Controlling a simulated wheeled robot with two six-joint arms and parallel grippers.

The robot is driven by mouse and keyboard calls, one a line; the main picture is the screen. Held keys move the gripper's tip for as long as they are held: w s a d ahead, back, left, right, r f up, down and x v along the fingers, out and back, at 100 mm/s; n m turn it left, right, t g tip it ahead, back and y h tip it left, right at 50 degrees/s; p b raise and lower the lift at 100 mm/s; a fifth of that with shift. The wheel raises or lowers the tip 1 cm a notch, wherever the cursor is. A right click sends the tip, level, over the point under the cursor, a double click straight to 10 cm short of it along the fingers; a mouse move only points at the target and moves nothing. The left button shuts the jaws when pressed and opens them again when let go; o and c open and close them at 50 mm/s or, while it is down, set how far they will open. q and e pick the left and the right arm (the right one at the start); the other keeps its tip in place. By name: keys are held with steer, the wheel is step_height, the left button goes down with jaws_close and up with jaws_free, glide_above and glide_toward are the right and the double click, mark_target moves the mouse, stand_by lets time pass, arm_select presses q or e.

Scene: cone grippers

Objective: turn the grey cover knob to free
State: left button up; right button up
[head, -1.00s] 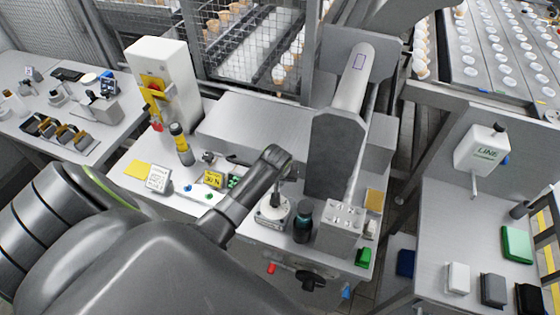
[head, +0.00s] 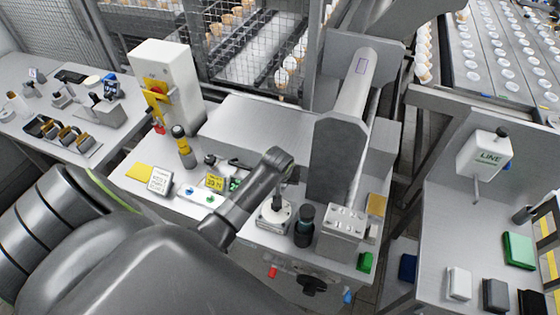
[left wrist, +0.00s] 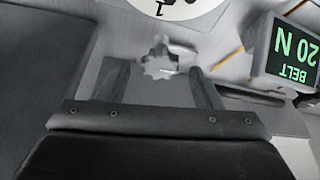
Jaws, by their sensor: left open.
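The grey cover knob (left wrist: 158,65) is a small lobed knob on a light grey surface in the left wrist view. It shows between the two spread dark fingers of my left gripper (left wrist: 155,74). The fingers stand apart on either side of it, with visible gaps. I cannot tell how far the fingertips are above the surface. In the head view my left arm (head: 245,200) reaches over the bench from the left. I cannot make out its fingers or the knob there. My right gripper is in neither view.
A white dial (left wrist: 175,6) lies just beyond the knob. A dark display reading BELT 20 N (left wrist: 291,52) stands to the right.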

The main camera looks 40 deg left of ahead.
arm_select(q)
steer(key=v, duration=1.6)
steer(key=shift+r+b, duration=0.2)
steer(key=shift+b, duration=0.2)
steer(key=shift+s, duration=0.15)
